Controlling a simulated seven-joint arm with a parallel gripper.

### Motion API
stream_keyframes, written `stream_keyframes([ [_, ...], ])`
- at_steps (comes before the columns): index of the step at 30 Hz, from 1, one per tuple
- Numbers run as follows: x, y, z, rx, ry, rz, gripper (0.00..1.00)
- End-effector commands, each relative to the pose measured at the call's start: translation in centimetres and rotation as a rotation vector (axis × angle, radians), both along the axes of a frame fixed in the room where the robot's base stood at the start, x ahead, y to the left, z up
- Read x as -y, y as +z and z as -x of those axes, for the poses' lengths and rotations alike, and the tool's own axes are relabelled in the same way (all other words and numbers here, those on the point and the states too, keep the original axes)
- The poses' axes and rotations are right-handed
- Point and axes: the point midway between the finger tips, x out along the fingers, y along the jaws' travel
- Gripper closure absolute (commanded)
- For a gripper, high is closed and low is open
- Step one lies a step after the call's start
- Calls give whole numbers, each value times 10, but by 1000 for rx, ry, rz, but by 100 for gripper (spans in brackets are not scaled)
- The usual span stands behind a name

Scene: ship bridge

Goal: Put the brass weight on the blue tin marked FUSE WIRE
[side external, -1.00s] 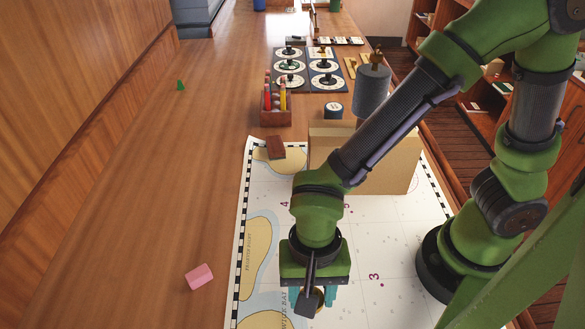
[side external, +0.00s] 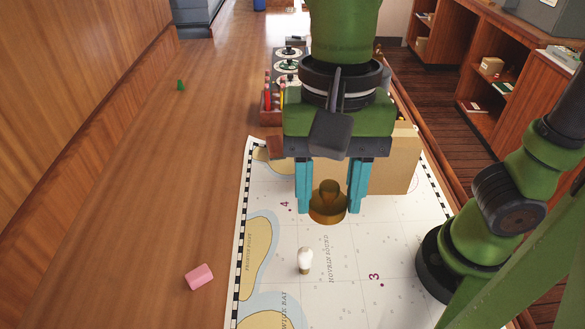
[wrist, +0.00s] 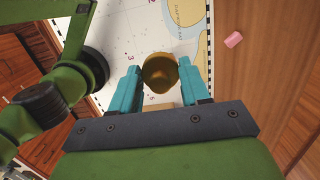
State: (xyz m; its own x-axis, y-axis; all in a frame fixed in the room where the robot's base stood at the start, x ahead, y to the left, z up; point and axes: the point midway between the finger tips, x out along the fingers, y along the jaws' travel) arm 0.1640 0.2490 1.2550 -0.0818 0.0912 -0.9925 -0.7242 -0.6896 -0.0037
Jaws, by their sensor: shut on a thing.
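The brass weight (side external: 327,207), a round brass piece with a knob, is held between the teal fingers of my gripper (side external: 331,198), raised above the chart. In the wrist view the weight (wrist: 160,72) sits between the two fingertips (wrist: 159,78). I cannot make out the blue tin marked FUSE WIRE now. A small dark round tin with a pale label showed beyond the tan box in the earlier side view; my gripper and arm now cover that spot. Its lettering was too small to read.
The chart (side external: 350,270) covers the near bench. A tan box (side external: 398,160) stands behind my gripper on the right. A small white object (side external: 305,260) stands on the chart. A pink block (side external: 200,277) lies left. A pencil rack (side external: 270,115) and brown block (side external: 276,148) are farther back.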

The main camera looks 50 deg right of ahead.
Motion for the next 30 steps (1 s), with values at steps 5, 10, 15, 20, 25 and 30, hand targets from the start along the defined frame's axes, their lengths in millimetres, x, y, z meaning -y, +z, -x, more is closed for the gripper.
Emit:
stream_keyframes([
  [5, 16, -1, -36, -2, -143, 3, 94],
  [10, 42, 1, -80, -2, -326, 3, 94],
  [15, 93, 1, -134, -2, -590, 3, 94],
  [20, 166, 1, -183, -2, -890, 4, 94],
  [25, 254, -1, -212, -2, -1194, 4, 94],
  [30, 328, -2, -219, -3, -1435, 2, 94],
])
